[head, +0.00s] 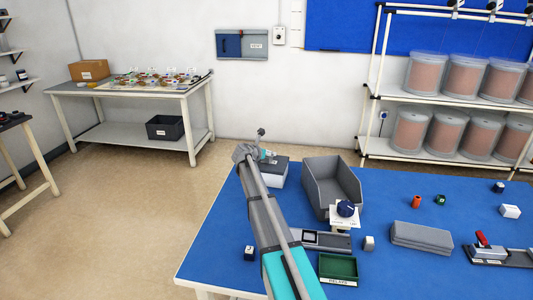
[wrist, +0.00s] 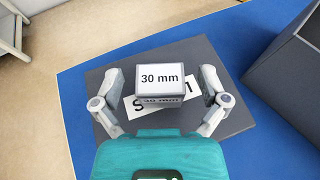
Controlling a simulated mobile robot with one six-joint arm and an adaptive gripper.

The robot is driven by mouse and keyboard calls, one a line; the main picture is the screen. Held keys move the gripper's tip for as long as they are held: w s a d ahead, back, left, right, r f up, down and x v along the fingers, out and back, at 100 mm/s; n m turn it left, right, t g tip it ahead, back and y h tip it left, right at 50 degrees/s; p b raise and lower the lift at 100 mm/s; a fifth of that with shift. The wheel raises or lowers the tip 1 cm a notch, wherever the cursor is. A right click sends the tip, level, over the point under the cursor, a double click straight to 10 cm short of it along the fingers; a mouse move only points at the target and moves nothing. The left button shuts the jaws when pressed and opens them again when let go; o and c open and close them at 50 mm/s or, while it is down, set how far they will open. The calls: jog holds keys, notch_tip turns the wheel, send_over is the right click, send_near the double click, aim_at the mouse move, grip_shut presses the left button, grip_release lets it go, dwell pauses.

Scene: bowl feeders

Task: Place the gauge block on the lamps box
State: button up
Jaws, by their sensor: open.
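The gauge block (wrist: 160,78) is a white block marked "30 mm" on its top and front. In the wrist view it sits on the dark grey top of a box (wrist: 215,118), over a white label that it partly hides. Only an "S" and parts of other letters show, so I cannot read the name. My gripper (wrist: 160,74) is open, one finger on each side of the block, with gaps visible. My arm hides part of the box in the head view.
A grey open bin (head: 330,185) stands close to the right of the box. A green relays tray (head: 338,268), a grey slab (head: 421,237) and several small items lie on the blue table (head: 395,190). The box is near the table's left edge.

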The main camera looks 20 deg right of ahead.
jog(key=p+v, duration=0.4)
jog(key=v, duration=0.8)
dwell(0.5)
